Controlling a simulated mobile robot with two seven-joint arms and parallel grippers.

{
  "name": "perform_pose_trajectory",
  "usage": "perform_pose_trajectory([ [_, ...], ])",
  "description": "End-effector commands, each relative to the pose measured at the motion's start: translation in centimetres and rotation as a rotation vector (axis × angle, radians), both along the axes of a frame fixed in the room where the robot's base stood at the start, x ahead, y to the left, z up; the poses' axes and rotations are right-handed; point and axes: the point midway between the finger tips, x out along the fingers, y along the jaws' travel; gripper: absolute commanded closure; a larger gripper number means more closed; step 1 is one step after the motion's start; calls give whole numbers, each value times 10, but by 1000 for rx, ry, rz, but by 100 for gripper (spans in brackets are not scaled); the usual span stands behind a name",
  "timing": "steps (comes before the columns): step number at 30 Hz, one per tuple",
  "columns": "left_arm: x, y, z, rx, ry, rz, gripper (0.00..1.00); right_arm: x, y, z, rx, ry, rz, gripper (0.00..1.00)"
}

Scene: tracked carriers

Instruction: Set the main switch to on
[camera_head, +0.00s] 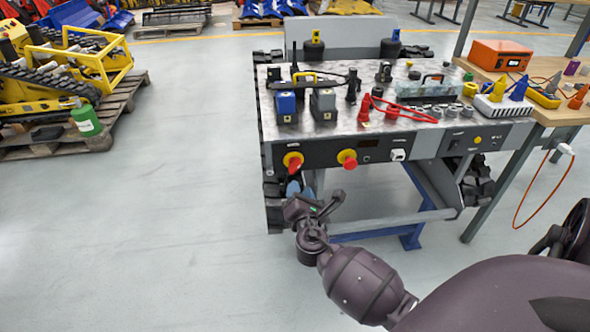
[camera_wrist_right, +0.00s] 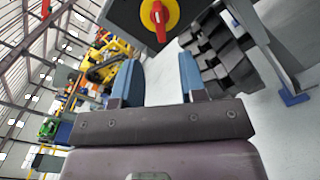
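The main switch (camera_head: 293,162), a red rotary handle on a yellow round plate, is at the left end of the carrier's dark front panel. It also shows in the right wrist view (camera_wrist_right: 158,15) at the top, beyond the fingertips. I cannot tell from its angle whether it is on. My right gripper (camera_head: 297,188) is just below and in front of the switch, apart from it. In the right wrist view its two blue fingers (camera_wrist_right: 160,78) stand wide apart with nothing between them. My left gripper is not in view.
A red push button (camera_head: 348,160) on yellow is right of the switch. The carrier's metal top (camera_head: 340,118) holds blue and grey blocks and red cable. A wooden workbench (camera_head: 560,112) adjoins at right. A pallet (camera_head: 120,110) with yellow machinery is at left. The floor between is clear.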

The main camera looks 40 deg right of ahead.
Motion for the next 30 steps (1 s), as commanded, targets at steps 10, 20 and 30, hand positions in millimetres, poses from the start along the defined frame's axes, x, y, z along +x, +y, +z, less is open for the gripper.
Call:
perform_pose_trajectory([
  [10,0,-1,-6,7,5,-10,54,50,-30,-3,1,2,0,62],
  [20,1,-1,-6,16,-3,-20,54,79,-48,-1,3,0,1,62],
  [30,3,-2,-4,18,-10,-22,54,82,-50,0,3,-2,1,62],
])
